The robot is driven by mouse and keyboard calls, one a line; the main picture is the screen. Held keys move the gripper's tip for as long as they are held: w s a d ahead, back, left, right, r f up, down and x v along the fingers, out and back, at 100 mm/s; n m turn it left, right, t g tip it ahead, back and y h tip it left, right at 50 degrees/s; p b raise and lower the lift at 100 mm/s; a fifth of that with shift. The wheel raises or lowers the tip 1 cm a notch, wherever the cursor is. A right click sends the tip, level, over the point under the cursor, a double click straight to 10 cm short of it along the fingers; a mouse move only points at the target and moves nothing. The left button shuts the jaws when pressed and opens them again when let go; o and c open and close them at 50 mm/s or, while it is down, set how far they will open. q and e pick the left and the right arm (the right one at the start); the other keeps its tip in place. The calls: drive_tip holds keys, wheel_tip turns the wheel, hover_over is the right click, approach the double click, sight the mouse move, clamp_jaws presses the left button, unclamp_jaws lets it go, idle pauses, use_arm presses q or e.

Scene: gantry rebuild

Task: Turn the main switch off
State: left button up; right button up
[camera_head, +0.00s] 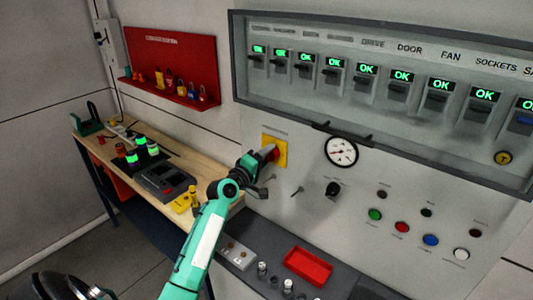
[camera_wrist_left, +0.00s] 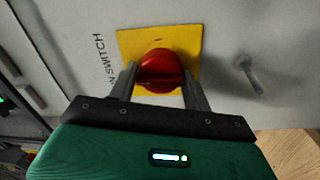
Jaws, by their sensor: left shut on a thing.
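The main switch is a red rotary knob on a yellow square plate (camera_head: 281,149) on the grey panel front. In the left wrist view the red knob (camera_wrist_left: 161,71) sits in front of its yellow plate (camera_wrist_left: 187,39), with the lettering "N SWITCH" beside it. My left gripper (camera_head: 262,157) reaches the knob from the left. In the left wrist view its two fingers (camera_wrist_left: 160,88) are on either side of the knob and shut on it. The knob's exact turn position is hard to tell. My right gripper is not in view.
Above right, a framed row of breakers (camera_head: 368,85) shows green OK displays. A gauge (camera_head: 341,151), a black knob (camera_head: 332,188) and coloured buttons (camera_head: 402,227) are to the right. A red tray (camera_head: 308,265) lies below. A wooden bench (camera_head: 101,151) stands left, under a red lock board (camera_head: 176,62).

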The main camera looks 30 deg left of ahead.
use_arm(q)
drive_tip(key=shift+f+n, duration=0.1)
drive_tip(key=shift+n, duration=0.4)
drive_tip(key=o, duration=0.9)
drive_tip(key=shift+a, duration=0.1)
drive_tip(key=shift+o, duration=0.2)
drive_tip(key=shift+s+f, duration=0.1)
drive_tip(key=shift+s, duration=0.2)
drive_tip(key=s+a+b, duration=0.1)
drive_tip(key=s+b, duration=0.3)
drive_tip(key=s, duration=0.9)
drive_tip(key=shift+f+b, duration=0.4)
drive_tip(key=shift+f, duration=0.05)
